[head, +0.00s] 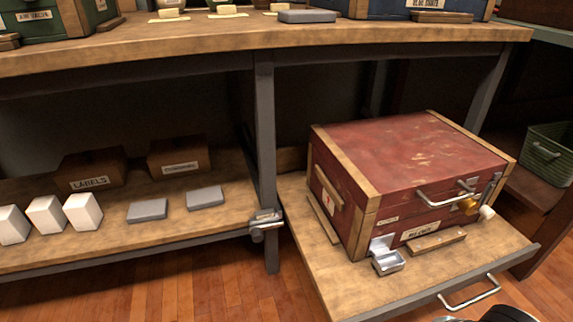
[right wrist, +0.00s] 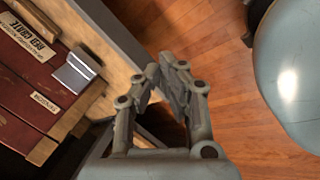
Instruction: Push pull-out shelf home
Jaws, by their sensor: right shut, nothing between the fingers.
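The pull-out shelf (head: 470,270) sticks out from under the counter at the right of the head view, with a silver bar handle (head: 469,293) on its front edge. A red wooden chest (head: 410,155) stands on it. In the right wrist view, the shelf's edge (right wrist: 108,30) runs beside my right gripper (right wrist: 166,70), with part of the chest (right wrist: 30,90) at the left. The right gripper is shut and empty, its fingertips close to the edge; contact cannot be told. The bar handle is not visible in that view. My left gripper is out of view.
A metal latch (head: 266,222) sits by the post left of the shelf. A fixed shelf (head: 120,245) holds white boxes, grey boxes and two brown boxes. A green crate (head: 548,152) stands at the far right. Wood floor (head: 190,295) lies open in front.

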